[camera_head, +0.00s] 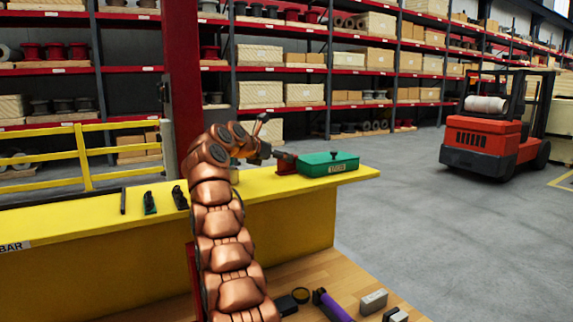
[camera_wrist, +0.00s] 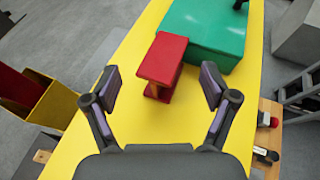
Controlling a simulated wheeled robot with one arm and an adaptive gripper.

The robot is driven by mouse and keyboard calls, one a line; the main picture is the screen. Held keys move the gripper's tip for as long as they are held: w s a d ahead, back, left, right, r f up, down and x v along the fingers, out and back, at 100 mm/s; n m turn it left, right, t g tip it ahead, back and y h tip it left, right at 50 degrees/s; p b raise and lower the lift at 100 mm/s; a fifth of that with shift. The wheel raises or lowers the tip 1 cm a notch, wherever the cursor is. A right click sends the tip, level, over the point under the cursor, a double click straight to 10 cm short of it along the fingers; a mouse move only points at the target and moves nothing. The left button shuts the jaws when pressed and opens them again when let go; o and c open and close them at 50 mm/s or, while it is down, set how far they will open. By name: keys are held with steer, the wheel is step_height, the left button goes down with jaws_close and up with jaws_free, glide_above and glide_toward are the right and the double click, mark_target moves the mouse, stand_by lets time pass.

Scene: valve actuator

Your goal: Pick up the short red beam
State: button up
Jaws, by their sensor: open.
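The short red beam (camera_wrist: 164,58) is on the yellow tabletop in the wrist view, beside the green box. It has a broad flat top and a narrower part below. In the head view the beam (camera_head: 286,168) is partly hidden behind my gripper (camera_head: 277,155). In the wrist view my gripper (camera_wrist: 162,80) is open, with one finger left and one right of the beam. Nothing is held between the fingers. I cannot tell whether the fingertips are level with the beam or above it.
A green box (camera_head: 328,165) with a dark knob is right of the beam, close to it or touching. Dark tools (camera_head: 180,198) lie on the yellow table (camera_head: 100,216) to the left. A wooden surface (camera_head: 335,272) with a purple-handled tool (camera_head: 331,305) is lower in front.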

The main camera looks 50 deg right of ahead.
steer(key=shift+p+x, duration=0.3)
steer(key=shift+x, duration=0.85)
steer(key=shift+r, duration=0.1)
jaws_close()
